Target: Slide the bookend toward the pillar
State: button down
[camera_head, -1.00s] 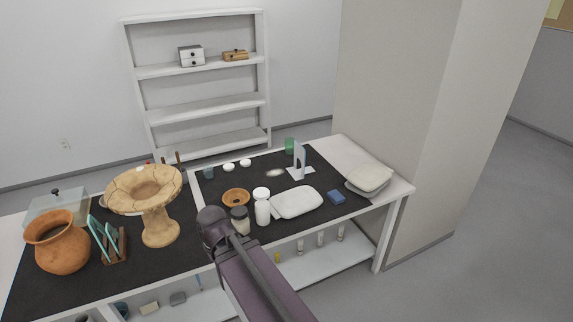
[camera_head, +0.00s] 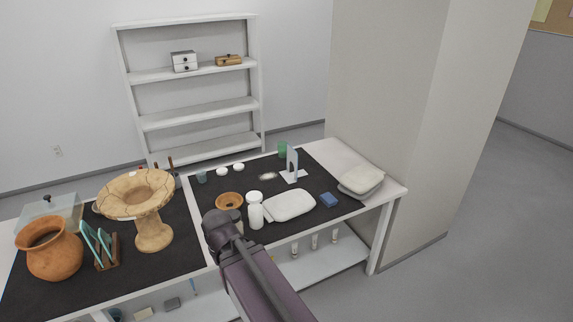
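The bookend (camera_head: 292,163), an upright pale grey plate with an opening low in it and a flat white foot, stands on the dark mat (camera_head: 325,179) at the far right part of the table. The large pale pillar (camera_head: 375,100) rises behind and to the right of it, with a gap of bare table between. My arm (camera_head: 255,280) reaches up from the bottom, ending in view at a dark rounded joint well to the front left of the bookend. My gripper's fingers do not show.
A green cup (camera_head: 283,149) stands just behind the bookend. A tall footed vessel (camera_head: 147,205) stands left.

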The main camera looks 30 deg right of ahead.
aim_at(292, 155)
jog(key=z, duration=0.05)
jog(key=i, duration=1.4)
jog(key=u, duration=0.05)
